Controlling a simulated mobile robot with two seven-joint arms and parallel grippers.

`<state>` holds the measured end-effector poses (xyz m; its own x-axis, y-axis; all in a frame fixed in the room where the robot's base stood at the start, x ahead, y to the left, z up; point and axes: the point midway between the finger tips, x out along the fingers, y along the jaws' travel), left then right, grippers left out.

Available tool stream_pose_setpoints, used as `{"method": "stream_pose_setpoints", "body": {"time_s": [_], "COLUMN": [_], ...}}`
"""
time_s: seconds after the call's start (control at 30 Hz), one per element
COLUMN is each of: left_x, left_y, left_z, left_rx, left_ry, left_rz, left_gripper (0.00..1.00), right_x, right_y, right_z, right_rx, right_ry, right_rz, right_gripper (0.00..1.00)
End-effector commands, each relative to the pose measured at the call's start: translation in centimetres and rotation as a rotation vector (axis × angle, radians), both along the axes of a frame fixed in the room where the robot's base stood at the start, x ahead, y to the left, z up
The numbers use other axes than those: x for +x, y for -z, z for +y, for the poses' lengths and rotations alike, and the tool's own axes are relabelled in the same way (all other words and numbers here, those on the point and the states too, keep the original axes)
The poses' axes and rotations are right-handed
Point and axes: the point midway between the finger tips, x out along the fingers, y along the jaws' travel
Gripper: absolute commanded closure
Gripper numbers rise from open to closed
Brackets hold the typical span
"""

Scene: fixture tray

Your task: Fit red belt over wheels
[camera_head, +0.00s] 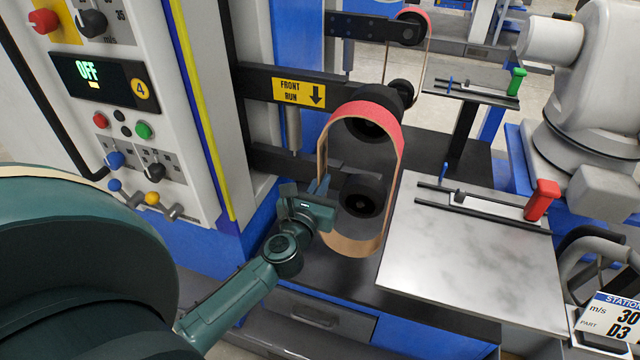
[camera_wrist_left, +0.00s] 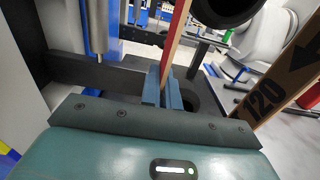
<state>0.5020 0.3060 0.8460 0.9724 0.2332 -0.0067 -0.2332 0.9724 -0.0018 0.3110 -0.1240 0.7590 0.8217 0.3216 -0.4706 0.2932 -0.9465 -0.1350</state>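The red belt (camera_head: 375,112) is an upright loop with a red outer face and a tan inner face. In the head view it frames the upper black wheel (camera_head: 368,128) and the lower black wheel (camera_head: 361,196), and its bottom hangs below the lower wheel. I cannot tell whether it sits on the wheels or in front of them. My left gripper (camera_head: 322,197) is at the belt's left run. In the left wrist view its blue fingers (camera_wrist_left: 163,90) are closed on the belt's strip (camera_wrist_left: 176,45). The belt's other run (camera_wrist_left: 272,95) shows "120" and an arrow. My right gripper is not in view.
A control panel (camera_head: 105,85) reading OFF stands at the left. A "FRONT RUN" sign (camera_head: 299,93) marks the wheel arm. A pale plate (camera_head: 470,255) with a red-handled slide (camera_head: 541,199) lies right of the belt. A second belt station (camera_head: 412,28) stands behind.

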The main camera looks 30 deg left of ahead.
Motion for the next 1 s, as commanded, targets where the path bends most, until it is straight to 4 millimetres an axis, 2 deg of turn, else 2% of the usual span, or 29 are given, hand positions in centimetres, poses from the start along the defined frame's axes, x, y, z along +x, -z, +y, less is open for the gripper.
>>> {"method": "stream_pose_setpoints", "body": {"time_s": [0.57, 1.0], "left_x": [0.7, 2.3], "left_y": [-0.1, -0.1], "left_z": [0.1, 0.5], "left_rx": [-0.001, -0.001], "left_ry": [-0.001, 0.000], "left_rz": [-0.002, -0.003], "left_gripper": [1.00, 1.00], "right_x": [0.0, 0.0], "right_y": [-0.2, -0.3], "right_z": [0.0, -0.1], "right_rx": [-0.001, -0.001], "right_ry": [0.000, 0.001], "right_rz": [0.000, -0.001], "right_gripper": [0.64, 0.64]}}
